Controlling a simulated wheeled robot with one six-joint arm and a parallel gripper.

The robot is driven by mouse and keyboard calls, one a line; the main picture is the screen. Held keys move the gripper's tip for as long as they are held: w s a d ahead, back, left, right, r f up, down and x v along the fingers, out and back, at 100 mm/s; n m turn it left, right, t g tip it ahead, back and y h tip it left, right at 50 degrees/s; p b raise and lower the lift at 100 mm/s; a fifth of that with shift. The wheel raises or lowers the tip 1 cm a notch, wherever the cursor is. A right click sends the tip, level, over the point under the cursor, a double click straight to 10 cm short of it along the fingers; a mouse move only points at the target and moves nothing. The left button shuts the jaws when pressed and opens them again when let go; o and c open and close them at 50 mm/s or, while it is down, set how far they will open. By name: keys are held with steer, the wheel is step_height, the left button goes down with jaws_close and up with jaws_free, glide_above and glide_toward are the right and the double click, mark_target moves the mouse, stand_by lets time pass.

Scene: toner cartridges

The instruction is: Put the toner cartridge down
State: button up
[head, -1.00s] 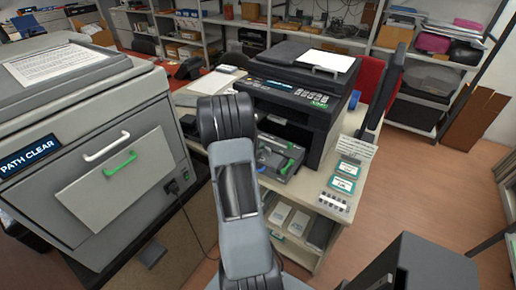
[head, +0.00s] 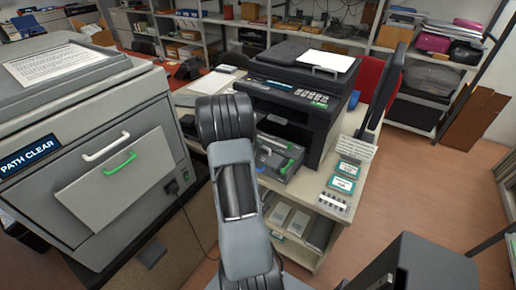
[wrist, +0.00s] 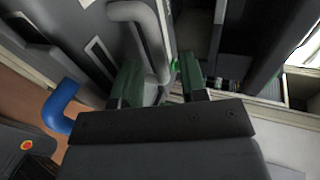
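My gripper (wrist: 160,80) shows in the wrist view as two dark green fingers set apart. A grey curved handle (wrist: 152,35) lies in line with the gap, with a little space showing beside it. I cannot tell whether the fingers touch it. In the head view my arm hides the gripper. A grey unit with green levers (head: 278,157), possibly the toner cartridge, sits low at the front of the black printer (head: 300,90). My arm covers its left side. I cannot make out a separate cartridge held in the gripper.
A large grey machine (head: 95,190) with a white and a green handle stands at left. The printer stands on a pale table (head: 325,205) with small labelled boxes (head: 343,178) at right. A blue handle (wrist: 60,105) is left of my gripper.

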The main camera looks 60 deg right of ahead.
steer(key=w+a+r+n+t+y, duration=0.35)
steer(key=w+a+n, duration=0.2)
steer(key=a, duration=0.45)
steer(key=w+a+r+n+t+y, duration=0.35)
steer(key=a+n, duration=0.25)
steer(key=a, duration=0.4)
steer(key=w+a+r+n+t+y, duration=0.2)
steer(key=w+a+r+n+t, duration=0.35)
steer(key=a, duration=0.45)
steer(key=s+a+n+g+y, duration=0.2)
steer(key=s+a+n+y, duration=0.25)
steer(key=a+n, duration=0.55)
steer(key=s+a+n+g, duration=0.3)
steer(key=s+n+g, duration=0.2)
steer(key=s+n, duration=0.5)
steer(key=shift+s+r+b, duration=0.4)
